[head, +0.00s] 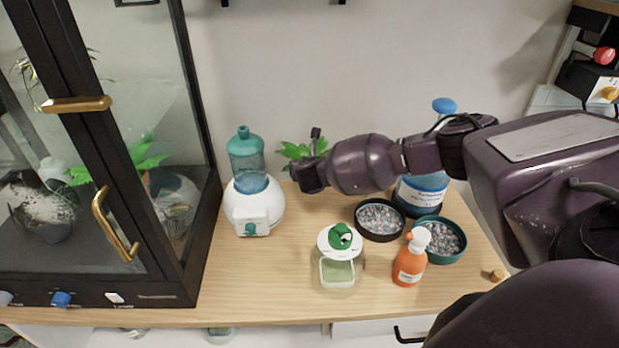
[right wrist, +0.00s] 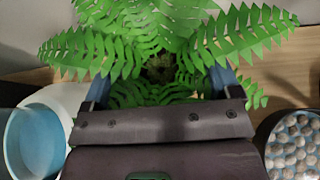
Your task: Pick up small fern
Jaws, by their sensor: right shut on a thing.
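The small fern (head: 296,150) is at the back of the wooden table, mostly hidden behind my right gripper (head: 308,172) in the head view. Its bright green fronds (right wrist: 110,50) fill the top of the right wrist view. My right gripper also shows in the wrist view (right wrist: 160,84), with a finger on either side of the fern's centre, shut on it. The fern's pot is hidden, so I cannot tell whether it touches the table. My left gripper is not in view.
A white dispenser with a teal bottle (head: 254,205) stands left of the fern, beside the glass cabinet (head: 110,150). Two pebble dishes (head: 380,220) (head: 443,238), a blue-capped bottle (head: 422,190), an orange bottle (head: 409,262) and a green-topped white container (head: 338,252) stand right and in front.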

